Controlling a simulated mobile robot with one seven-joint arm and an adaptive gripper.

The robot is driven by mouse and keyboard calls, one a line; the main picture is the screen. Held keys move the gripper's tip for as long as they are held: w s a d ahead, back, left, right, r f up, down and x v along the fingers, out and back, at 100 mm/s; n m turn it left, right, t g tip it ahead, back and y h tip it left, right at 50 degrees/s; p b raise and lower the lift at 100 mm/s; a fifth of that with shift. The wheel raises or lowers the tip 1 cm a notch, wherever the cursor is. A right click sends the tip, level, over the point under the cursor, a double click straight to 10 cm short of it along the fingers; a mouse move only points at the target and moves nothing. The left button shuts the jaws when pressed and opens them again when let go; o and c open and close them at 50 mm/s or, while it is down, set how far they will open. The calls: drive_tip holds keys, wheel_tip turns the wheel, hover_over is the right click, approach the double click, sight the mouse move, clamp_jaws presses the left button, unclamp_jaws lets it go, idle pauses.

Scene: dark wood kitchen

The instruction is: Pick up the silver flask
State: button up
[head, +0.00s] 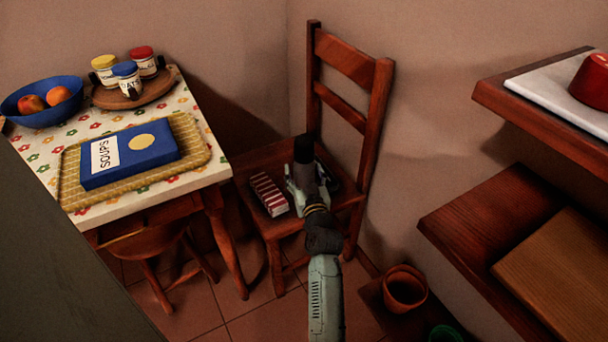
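The silver flask (306,176) shows as a grey cylinder with a black top, upright over the seat of the wooden chair (281,226). My gripper (304,186) is at the flask, its pale finger parts showing on both sides of the lower body. My wrist and forearm come up from the bottom of the picture and hide the near side of the fingers and the flask's base. I cannot tell whether the fingers touch the flask or whether its base rests on the seat.
The chair back (374,110) rises behind right. A table (217,172) with a blue book (150,160) is at left. Dark wood shelves (452,228) jut in at right. A clay pot (404,289) stands low.

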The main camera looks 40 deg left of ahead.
drive_tip(key=shift+r, duration=0.1)
drive_tip(key=c, duration=1.5)
